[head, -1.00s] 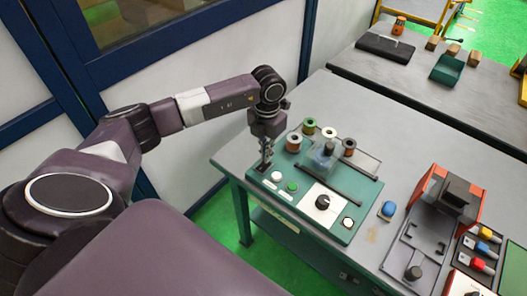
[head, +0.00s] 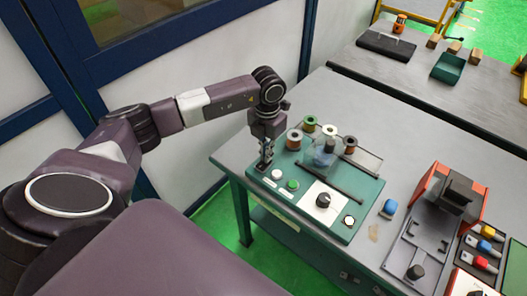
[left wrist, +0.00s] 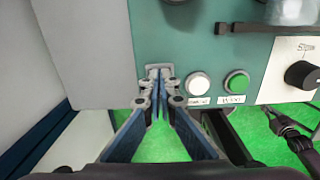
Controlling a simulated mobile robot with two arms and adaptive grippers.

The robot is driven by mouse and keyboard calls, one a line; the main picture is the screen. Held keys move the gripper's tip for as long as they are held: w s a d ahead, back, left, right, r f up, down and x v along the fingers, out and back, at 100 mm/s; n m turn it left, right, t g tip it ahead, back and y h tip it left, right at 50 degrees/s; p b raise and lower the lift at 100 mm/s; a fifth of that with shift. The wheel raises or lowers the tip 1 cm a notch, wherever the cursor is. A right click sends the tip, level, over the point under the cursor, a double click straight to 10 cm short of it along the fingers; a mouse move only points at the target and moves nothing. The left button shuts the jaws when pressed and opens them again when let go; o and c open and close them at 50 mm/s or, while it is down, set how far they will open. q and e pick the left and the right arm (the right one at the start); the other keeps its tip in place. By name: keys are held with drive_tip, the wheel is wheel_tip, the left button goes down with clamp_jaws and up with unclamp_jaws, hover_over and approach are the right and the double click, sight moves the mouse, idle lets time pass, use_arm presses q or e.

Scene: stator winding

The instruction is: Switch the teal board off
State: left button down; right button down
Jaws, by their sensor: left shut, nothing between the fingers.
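The teal board (head: 333,224) lies on the near-left part of the grey table. Along its front edge are a white button (head: 277,174), a green button (head: 292,184), a white panel with a black knob (head: 323,200) and a small round lamp (head: 348,220) that looks pale. My left gripper (head: 264,166) points down at the board's left corner, left of the white button. In the left wrist view its fingers (left wrist: 160,72) are together and empty, by a small grey frame (left wrist: 159,68) on the board. The fingers hide what is inside this frame. The white button (left wrist: 197,82) is beside them.
Several wire spools (head: 310,123) and a clear cover (head: 362,160) stand at the board's back. The table's back middle (head: 400,135) is clear.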

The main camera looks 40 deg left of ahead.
use_arm(q)
drive_tip(key=shift+f, duration=0.2)
drive_tip(key=shift+r, duration=0.15)
drive_tip(key=shift+r+p, duration=2.1)
drive_tip(key=shift+r, duration=1.3)
